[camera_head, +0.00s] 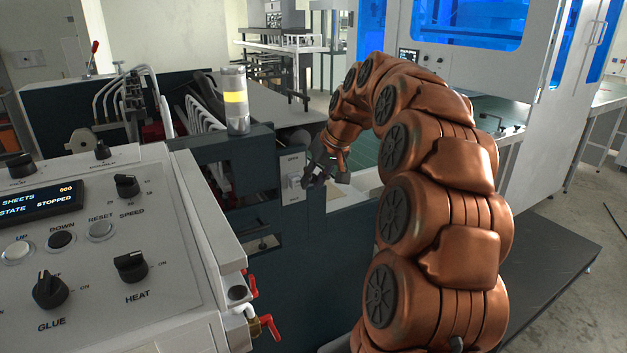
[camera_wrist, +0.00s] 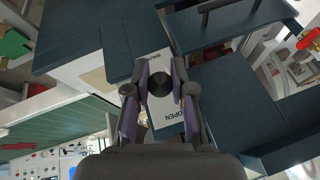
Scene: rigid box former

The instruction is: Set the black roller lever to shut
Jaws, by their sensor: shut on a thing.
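The black roller lever shows in the wrist view as a dark round knob (camera_wrist: 160,83) on a white plate (camera_wrist: 167,118). In the head view my gripper (camera_head: 312,180) is at the dark machine front, just right of the pale plate (camera_head: 292,172). The lever itself is too small and too covered there to make out its setting.
A control panel (camera_head: 90,240) with knobs, buttons and a display reading STOPPED stands at the left front. Red-handled valves (camera_head: 268,325) stick out at its right side. A beacon with a yellow band (camera_head: 235,98) stands above the machine. A white cabinet with blue windows (camera_head: 480,60) stands behind my arm.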

